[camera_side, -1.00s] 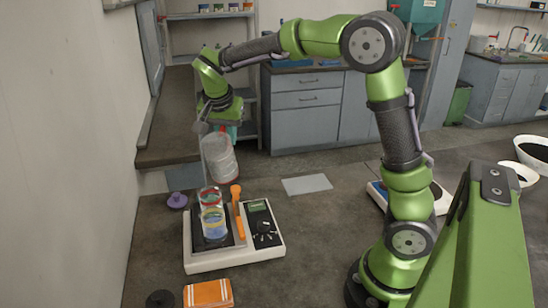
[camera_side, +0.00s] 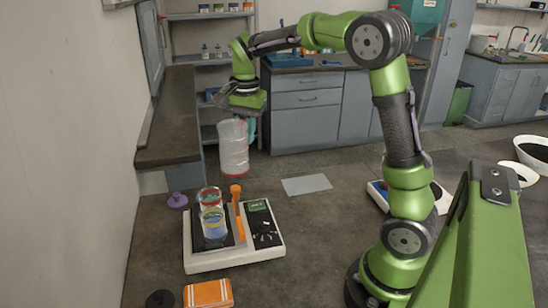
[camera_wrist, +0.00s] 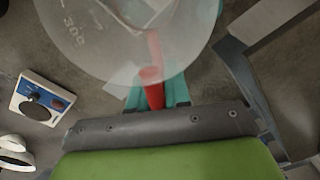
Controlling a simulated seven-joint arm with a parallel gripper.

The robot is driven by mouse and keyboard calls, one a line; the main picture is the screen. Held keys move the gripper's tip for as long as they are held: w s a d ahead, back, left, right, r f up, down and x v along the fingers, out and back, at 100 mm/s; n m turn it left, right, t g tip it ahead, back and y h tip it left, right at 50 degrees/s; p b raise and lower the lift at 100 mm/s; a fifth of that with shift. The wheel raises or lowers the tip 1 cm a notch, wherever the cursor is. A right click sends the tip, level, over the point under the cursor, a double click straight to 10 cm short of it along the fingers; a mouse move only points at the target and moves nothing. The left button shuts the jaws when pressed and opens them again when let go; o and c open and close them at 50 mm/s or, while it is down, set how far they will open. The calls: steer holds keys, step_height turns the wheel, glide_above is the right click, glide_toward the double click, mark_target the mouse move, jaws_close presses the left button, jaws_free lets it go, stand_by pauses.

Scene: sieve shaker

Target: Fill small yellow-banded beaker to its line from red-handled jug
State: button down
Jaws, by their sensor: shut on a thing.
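The translucent jug (camera_side: 233,152) hangs upright in the air above and behind the white device. It also shows in the wrist view (camera_wrist: 95,45), with graduation marks and a red handle (camera_wrist: 152,90). My gripper (camera_wrist: 155,97) is shut on that handle, its teal fingers on either side. In the side view my gripper (camera_side: 250,130) is mostly behind the jug. The small yellow-banded beaker (camera_side: 213,222) stands on the device's dark plate, with blue visible in its lower part. Its fill line cannot be read clearly.
The white device (camera_side: 235,262) has a control panel and an orange upright tool (camera_side: 237,205) beside the beaker. A purple knobbed object (camera_side: 177,200), an orange striped cloth (camera_side: 208,293) and a dark round object (camera_side: 160,299) lie around it. A grey flat sheet (camera_side: 307,185) lies to the right.

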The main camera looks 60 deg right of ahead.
mark_target(246, 129)
steer(key=shift+s+d+f+m, duration=0.1)
steer(key=shift+s+d+m, duration=0.05)
steer(key=shift+s+m, duration=0.7)
steer(key=shift+s+d+f+m, duration=0.15)
steer(key=shift+s+m, duration=0.45)
steer(key=shift+s, duration=0.3)
steer(key=shift+s+d+m, duration=0.15)
steer(key=shift+s+m, duration=0.6)
steer(key=shift+s, duration=0.15)
steer(key=shift+a+r, duration=0.1)
steer(key=shift+r, duration=0.05)
steer(key=shift+w+a+r+g+h, duration=0.25)
steer(key=shift+a+r+h, duration=0.6)
steer(key=shift+a+h, duration=0.65)
steer(key=shift+w+a+r+g+h, duration=0.1)
steer(key=shift+a+r+g+h, duration=0.2)
steer(key=shift+a+r+h, duration=1.15)
steer(key=shift+w+a+r+g+h, duration=0.25)
steer(key=shift+a+h, duration=0.5)
steer(key=shift+h, duration=1.4)
steer(key=shift+a+h, duration=0.15)
steer(key=shift+h, duration=0.15)
steer(key=shift+w+a+g+h+p, duration=0.1)
steer(key=shift+a+g+h+p, duration=0.25)
steer(key=shift+a+h, duration=0.65)
